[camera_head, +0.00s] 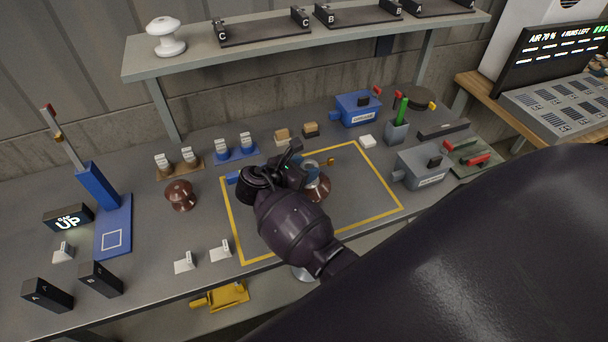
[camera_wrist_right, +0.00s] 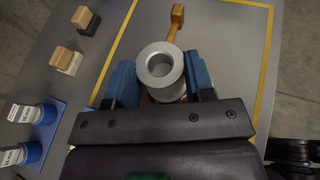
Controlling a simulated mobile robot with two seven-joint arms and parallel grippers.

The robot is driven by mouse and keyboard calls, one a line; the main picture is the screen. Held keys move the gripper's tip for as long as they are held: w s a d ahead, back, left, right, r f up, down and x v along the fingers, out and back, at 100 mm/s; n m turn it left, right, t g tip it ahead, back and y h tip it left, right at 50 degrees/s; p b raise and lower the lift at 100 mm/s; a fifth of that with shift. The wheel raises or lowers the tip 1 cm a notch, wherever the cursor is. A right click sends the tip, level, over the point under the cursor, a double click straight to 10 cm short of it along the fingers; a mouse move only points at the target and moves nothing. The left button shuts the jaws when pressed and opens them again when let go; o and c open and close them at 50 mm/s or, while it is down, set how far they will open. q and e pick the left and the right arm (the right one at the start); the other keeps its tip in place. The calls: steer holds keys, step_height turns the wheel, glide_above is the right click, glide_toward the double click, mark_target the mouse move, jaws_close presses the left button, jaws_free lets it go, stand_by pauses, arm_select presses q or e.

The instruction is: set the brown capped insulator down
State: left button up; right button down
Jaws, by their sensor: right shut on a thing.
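The brown capped insulator (camera_head: 319,187) is at my right gripper (camera_head: 306,168), over the yellow-outlined area in the middle of the table. In the wrist view its grey metal cap (camera_wrist_right: 160,66), an open ring, sits between the blue fingers of my right gripper (camera_wrist_right: 158,84), which are shut on it. Its brown body is mostly hidden by the gripper, and I cannot tell whether its base touches the table. A second brown insulator (camera_head: 180,195) stands on the table left of the outline. My left gripper is not in view.
The yellow outline (camera_head: 383,186) has clear grey surface on its right side. A blue box (camera_head: 357,107), a grey box (camera_head: 421,167) and a green-handled holder (camera_head: 398,130) stand behind and right. White tags (camera_head: 221,251) lie near the front-left corner. A shelf (camera_head: 200,57) runs above the back.

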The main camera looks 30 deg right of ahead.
steer(key=shift+w+f, duration=0.1)
steer(key=shift+f, duration=0.95)
steer(key=shift+c, duration=2.4)
jaws_free()
steer(key=shift+f, duration=0.15)
